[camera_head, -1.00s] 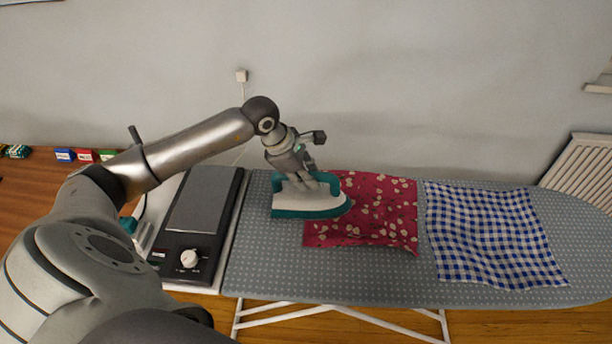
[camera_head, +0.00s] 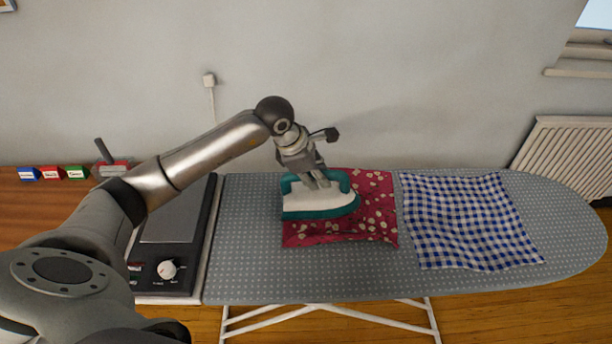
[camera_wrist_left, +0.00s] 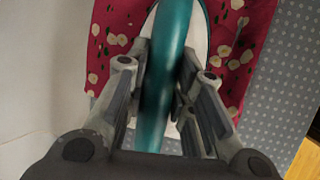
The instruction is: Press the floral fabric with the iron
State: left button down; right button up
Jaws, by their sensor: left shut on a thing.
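The red floral fabric (camera_head: 376,215) lies on the left half of the ironing board (camera_head: 300,281). The teal and white iron (camera_head: 318,205) is over the fabric's left part, its tip pointing right. I cannot tell from these views whether its soleplate touches the cloth. My left gripper (camera_head: 322,181) is shut on the iron's handle. In the left wrist view the teal handle (camera_wrist_left: 165,65) runs between the two fingers, with the floral fabric (camera_wrist_left: 245,45) below on both sides. The iron hides part of the fabric. My right gripper is not in view.
A blue checked cloth (camera_head: 468,220) lies right of the floral fabric. A dark appliance with a white knob (camera_head: 167,269) stands left of the board. Small coloured boxes (camera_head: 50,173) sit on the wooden surface at far left. A radiator (camera_head: 565,160) is behind the right end.

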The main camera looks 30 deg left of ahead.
aim_at(337, 173)
pick_arm(q)
jog(key=shift+w+d+f+b, duration=0.15)
jog(key=shift+w+d, duration=0.3)
jog(key=shift+d, duration=0.35)
jog(key=shift+w+d+r+b, duration=0.15)
jog(key=shift+w+d, duration=0.25)
jog(key=shift+d, duration=0.35)
jog(key=shift+w+d+f+b, duration=0.15)
jog(key=shift+w+d, duration=0.3)
jog(key=shift+d, duration=0.35)
jog(key=w+d+b, duration=0.4)
jog(key=w+d, duration=0.3)
jog(key=d, duration=0.4)
jog(key=shift+w+d, duration=0.15)
jog(key=shift+d, duration=0.2)
notch_tip(337, 173, up, 3)
jog(key=shift+w+f+p, duration=0.1)
jog(key=shift+p, duration=0.45)
